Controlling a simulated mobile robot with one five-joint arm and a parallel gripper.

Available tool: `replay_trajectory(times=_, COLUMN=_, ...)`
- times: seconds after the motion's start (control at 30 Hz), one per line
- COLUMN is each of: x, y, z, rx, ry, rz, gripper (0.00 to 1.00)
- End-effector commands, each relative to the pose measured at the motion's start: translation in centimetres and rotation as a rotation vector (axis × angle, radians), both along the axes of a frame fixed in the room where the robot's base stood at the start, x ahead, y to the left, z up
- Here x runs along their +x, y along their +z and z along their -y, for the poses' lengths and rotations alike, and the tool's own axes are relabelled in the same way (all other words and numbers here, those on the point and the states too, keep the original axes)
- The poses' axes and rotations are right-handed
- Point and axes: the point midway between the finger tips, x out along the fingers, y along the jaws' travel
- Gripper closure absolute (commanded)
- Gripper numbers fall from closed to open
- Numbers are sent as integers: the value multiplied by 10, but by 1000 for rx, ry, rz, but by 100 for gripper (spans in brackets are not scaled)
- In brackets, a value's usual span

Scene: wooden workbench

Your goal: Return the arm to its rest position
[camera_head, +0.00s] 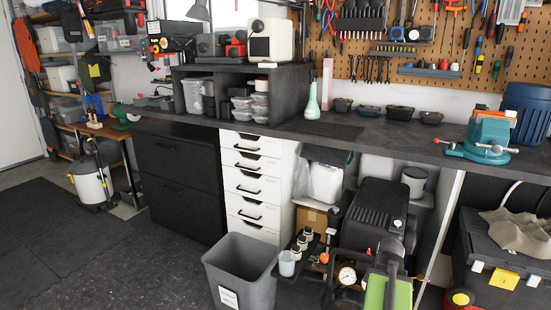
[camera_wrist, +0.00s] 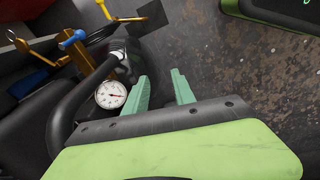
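My gripper (camera_wrist: 158,76) shows in the wrist view as two pale green fingers standing apart, with nothing between them. It is open and empty. A green panel and a dark plate of my own wrist fill the bottom of that view. In the head view, my green and dark arm (camera_head: 388,291) shows at the bottom edge, right of centre, low in front of the bench. I cannot make out the fingertips there. A round white pressure gauge (camera_wrist: 111,95) lies just left of the fingers in the wrist view; it also shows in the head view (camera_head: 347,276).
A grey bin (camera_head: 236,262) stands on the floor left of my arm. A black machine (camera_head: 372,215) sits under the workbench (camera_head: 340,133) behind it. A black toolbox (camera_head: 505,258) stands at the right. The dark floor at the left is mostly open.

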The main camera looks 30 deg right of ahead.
Motion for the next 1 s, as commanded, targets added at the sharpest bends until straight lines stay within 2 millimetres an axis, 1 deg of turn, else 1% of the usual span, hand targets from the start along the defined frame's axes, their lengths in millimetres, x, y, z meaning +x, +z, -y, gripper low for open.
replay_trajectory(times=0.03, x=32, y=0, z=-32, rx=15, ry=-10, rz=-3, gripper=69)
replay_trajectory(times=0.07, x=49, y=0, z=-52, rx=24, ry=-28, rz=-6, gripper=69)
replay_trajectory(times=0.1, x=71, y=-1, z=-80, rx=37, ry=-53, rz=-12, gripper=69)
replay_trajectory(times=0.17, x=99, y=-1, z=-123, rx=51, ry=-91, rz=-22, gripper=69)
replay_trajectory(times=0.2, x=116, y=-1, z=-153, rx=60, ry=-118, rz=-29, gripper=69)
replay_trajectory(times=0.27, x=136, y=-1, z=-197, rx=71, ry=-157, rz=-41, gripper=69)
replay_trajectory(times=0.3, x=146, y=-1, z=-226, rx=77, ry=-183, rz=-49, gripper=69)
replay_trajectory(times=0.37, x=158, y=-1, z=-265, rx=81, ry=-217, rz=-59, gripper=69)
replay_trajectory(times=0.4, x=164, y=-2, z=-288, rx=84, ry=-238, rz=-64, gripper=69)
replay_trajectory(times=0.47, x=170, y=-2, z=-321, rx=86, ry=-268, rz=-74, gripper=69)
replay_trajectory(times=0.5, x=172, y=-2, z=-342, rx=86, ry=-285, rz=-79, gripper=69)
replay_trajectory(times=0.57, x=174, y=-2, z=-370, rx=85, ry=-309, rz=-85, gripper=69)
replay_trajectory(times=0.6, x=175, y=-2, z=-388, rx=84, ry=-324, rz=-89, gripper=69)
replay_trajectory(times=0.67, x=175, y=-2, z=-413, rx=82, ry=-347, rz=-94, gripper=69)
replay_trajectory(times=0.7, x=174, y=-2, z=-430, rx=81, ry=-363, rz=-99, gripper=69)
replay_trajectory(times=0.73, x=173, y=-2, z=-439, rx=79, ry=-374, rz=-101, gripper=69)
replay_trajectory(times=0.77, x=173, y=7, z=-443, rx=78, ry=-385, rz=-102, gripper=69)
replay_trajectory(times=0.8, x=173, y=28, z=-438, rx=79, ry=-389, rz=-101, gripper=69)
replay_trajectory(times=0.97, x=173, y=74, z=-437, rx=80, ry=-389, rz=-101, gripper=69)
replay_trajectory(times=1.0, x=173, y=87, z=-437, rx=80, ry=-389, rz=-101, gripper=69)
